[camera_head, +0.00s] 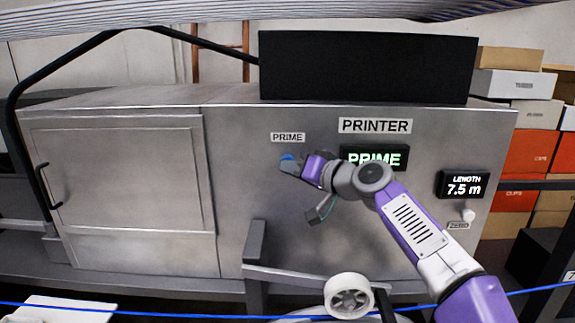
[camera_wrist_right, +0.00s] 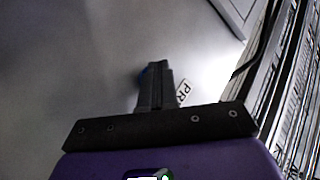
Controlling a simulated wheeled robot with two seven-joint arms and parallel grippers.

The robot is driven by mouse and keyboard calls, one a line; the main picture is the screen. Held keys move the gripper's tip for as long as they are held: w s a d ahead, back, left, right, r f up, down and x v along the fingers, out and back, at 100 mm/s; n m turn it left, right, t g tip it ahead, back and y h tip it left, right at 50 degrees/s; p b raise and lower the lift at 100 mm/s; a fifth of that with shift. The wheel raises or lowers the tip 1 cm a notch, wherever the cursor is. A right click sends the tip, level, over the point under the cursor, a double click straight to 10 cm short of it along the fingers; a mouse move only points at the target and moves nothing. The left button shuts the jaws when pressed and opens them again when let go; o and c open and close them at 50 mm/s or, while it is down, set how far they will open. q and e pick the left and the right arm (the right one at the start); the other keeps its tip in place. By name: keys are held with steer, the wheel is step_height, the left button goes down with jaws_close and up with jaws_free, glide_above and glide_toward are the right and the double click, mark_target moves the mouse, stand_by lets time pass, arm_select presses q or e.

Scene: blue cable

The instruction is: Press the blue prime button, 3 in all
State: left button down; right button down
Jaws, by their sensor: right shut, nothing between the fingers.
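The blue prime button (camera_head: 288,157) is on the printer's grey metal front, just under a label reading PRIME (camera_head: 288,137). My right gripper (camera_head: 287,165) is shut and empty, with its fingertips at the button's lower edge. I cannot tell whether they touch it. In the right wrist view the shut fingers (camera_wrist_right: 156,84) point at the panel and a bit of the blue button (camera_wrist_right: 144,73) shows beside their tips; the rest is hidden. A display (camera_head: 374,158) reads PRIME in green, partly covered by my right arm. My left gripper is not in view.
A length display (camera_head: 464,185) reads 7.5 m, with a white knob (camera_head: 468,215) marked ZERO below it. A blue cable (camera_head: 190,315) runs across the front, near a white wheel (camera_head: 349,296). Boxes (camera_head: 525,150) are stacked at the right.

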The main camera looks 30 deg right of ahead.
steer(key=shift+d, duration=0.1)
stand_by(0.4)
steer(key=shift+s+a, duration=0.6)
steer(key=shift+s, duration=0.35)
steer(key=s+a, duration=0.1)
steer(key=s, duration=0.1)
steer(key=s+a, duration=0.1)
steer(key=s, duration=0.1)
steer(key=shift+s+a, duration=0.1)
steer(key=shift+a, duration=0.25)
stand_by(2.3)
